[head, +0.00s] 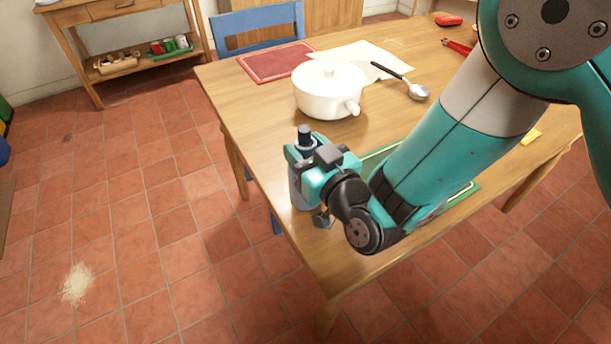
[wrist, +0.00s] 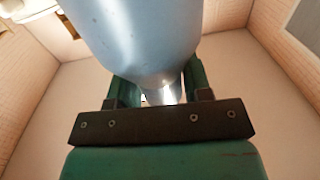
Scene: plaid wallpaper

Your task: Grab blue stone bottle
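The blue-grey stone bottle (head: 297,190) with a dark cap stands upright near the left edge of the wooden table. My gripper (head: 308,158) is at its upper part, with its fingers on either side, and hides part of it. In the wrist view, the pale blue bottle body (wrist: 140,35) fills the upper middle and narrows down between the two green fingers of my gripper (wrist: 165,92). The fingers are very close to the bottle. I cannot tell whether they press on it.
A white lidded pot (head: 328,92) stands behind the bottle. A spoon (head: 416,90), a red mat (head: 274,63) and a green-edged mat (head: 378,158) lie on the table (head: 235,85). A blue chair (head: 256,28) is at the far side. The floor to the left is largely clear.

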